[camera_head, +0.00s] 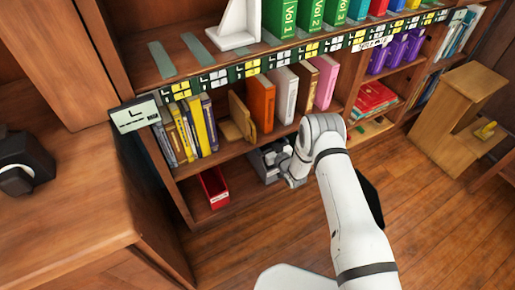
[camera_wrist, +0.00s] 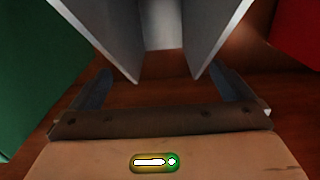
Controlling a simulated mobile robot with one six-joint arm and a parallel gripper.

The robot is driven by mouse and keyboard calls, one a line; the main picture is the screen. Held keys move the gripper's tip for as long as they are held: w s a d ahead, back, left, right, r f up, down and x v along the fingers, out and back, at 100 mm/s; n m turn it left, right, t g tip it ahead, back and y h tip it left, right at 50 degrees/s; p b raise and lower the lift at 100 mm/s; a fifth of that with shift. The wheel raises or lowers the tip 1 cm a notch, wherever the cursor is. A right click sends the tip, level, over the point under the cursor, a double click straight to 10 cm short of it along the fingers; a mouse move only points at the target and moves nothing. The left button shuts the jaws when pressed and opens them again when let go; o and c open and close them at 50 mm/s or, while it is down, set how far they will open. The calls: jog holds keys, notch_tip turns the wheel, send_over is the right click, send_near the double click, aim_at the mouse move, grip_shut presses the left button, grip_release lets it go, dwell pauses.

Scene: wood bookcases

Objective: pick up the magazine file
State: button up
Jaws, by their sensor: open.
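The grey magazine file (camera_wrist: 205,35) fills the top middle of the wrist view, its two side walls and hollow inside facing me. In the head view, a grey shape (camera_head: 262,165) on the bottom shelf appears to be this file, partly hidden by my wrist. My gripper (camera_wrist: 165,92) is open, with one finger near each side wall of the file. I cannot tell whether the fingers touch the walls. The gripper's fingertips are hard to make out in the head view.
In the wrist view, a green object (camera_wrist: 35,70) stands close on the left and a red one (camera_wrist: 298,32) on the right. A red box (camera_head: 213,187) sits on the bottom shelf. Books (camera_head: 285,93) fill the shelf above. A wooden step stool (camera_head: 465,105) stands at right.

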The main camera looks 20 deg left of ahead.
jog(key=b+x, duration=0.1)
jog(key=x, duration=0.3)
jog(key=shift+s+a, duration=0.15)
jog(key=shift+a, duration=0.1)
jog(key=shift+c, duration=0.3)
jog(key=shift+r, duration=0.1)
jog(key=c, duration=1.5)
